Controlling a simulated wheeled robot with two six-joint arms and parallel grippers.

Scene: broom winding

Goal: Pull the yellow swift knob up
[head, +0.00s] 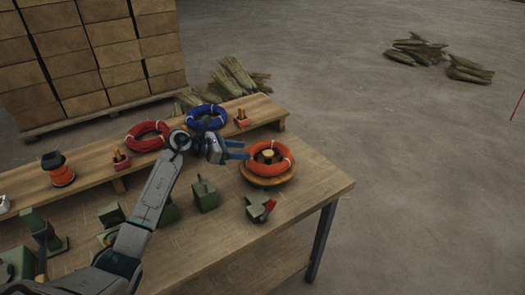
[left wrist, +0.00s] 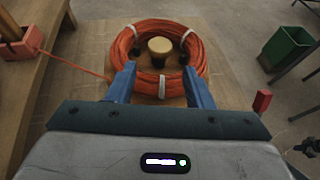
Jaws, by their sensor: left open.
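The swift knob (head: 268,155) is a pale yellow-tan round cap. It stands in the middle of an orange wire coil (head: 283,164) on a round wooden swift (head: 268,181) near the table's right end. In the left wrist view the knob (left wrist: 160,46) shows inside the orange coil (left wrist: 204,55), which has white ties. My left gripper (head: 243,150) is open, its blue fingers pointing at the coil from the left. In the left wrist view its two fingertips (left wrist: 157,76) are apart, over the near part of the coil, with the knob beyond them. My right gripper is not seen.
Red (head: 147,136) and blue (head: 206,117) coils lie on the raised shelf (head: 90,160) behind. Green fixtures (head: 205,195) stand on the table (head: 225,240), one with a red handle (head: 268,208). Stacked boxes (head: 95,50) stand behind. Floor to the right is mostly clear.

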